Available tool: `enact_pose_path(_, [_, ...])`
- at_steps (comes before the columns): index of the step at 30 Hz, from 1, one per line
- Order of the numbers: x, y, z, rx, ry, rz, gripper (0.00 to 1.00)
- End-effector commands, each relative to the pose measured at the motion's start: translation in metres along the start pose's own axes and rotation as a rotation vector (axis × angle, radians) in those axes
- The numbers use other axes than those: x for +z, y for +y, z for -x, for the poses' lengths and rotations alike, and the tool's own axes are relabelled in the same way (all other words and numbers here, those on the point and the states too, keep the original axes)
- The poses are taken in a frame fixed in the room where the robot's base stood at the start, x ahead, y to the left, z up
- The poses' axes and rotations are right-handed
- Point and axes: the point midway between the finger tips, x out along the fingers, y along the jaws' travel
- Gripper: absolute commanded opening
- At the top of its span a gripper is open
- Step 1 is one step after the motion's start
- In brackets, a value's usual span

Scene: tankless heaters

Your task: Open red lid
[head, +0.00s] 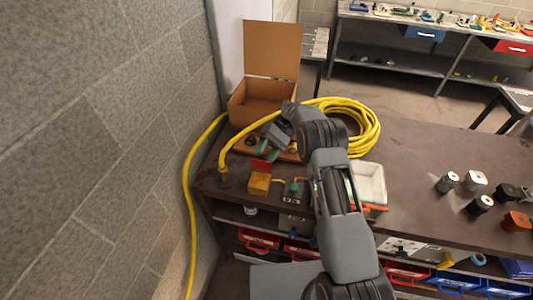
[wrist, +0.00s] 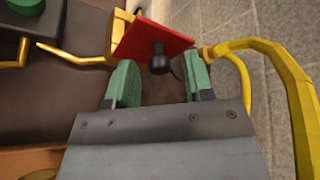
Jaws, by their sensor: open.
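The red lid (head: 262,166) is on a small yellow box (head: 259,184) near the left end of the brown workbench. It appears raised at a tilt along the box's far edge. In the wrist view the red lid (wrist: 140,38) shows a black knob (wrist: 158,60) facing my gripper. My gripper (head: 268,150) is open, just behind the lid in the head view. In the wrist view its green fingers (wrist: 160,76) are spread, with the knob between or just past their tips; contact cannot be told. Part of the yellow box (wrist: 118,28) shows beyond the lid.
A yellow hose (head: 365,130) coils on the bench and hangs down by the block wall (head: 100,120). An open cardboard box (head: 255,105) stands behind. A grey box with a green button (head: 293,190) sits right of the yellow box. A white tray (head: 369,182) is farther right.

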Motion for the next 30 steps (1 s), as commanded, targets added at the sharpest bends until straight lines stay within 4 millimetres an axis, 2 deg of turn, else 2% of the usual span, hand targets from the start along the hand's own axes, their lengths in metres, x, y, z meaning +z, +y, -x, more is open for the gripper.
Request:
enact_pose_path(5, [0.005, -0.006, 0.004, 0.001, 0.002, 0.002, 0.48])
enact_pose_path(10, [0.023, -0.024, 0.012, 0.001, 0.002, 0.002, 0.48])
enact_pose_path(14, [0.048, -0.032, 0.009, 0.001, 0.003, 0.002, 0.48])
enact_pose_path(20, [0.097, -0.052, 0.005, 0.002, 0.002, 0.001, 0.48])
enact_pose_path(30, [0.150, -0.050, -0.021, 0.000, 0.002, 0.000, 0.48])
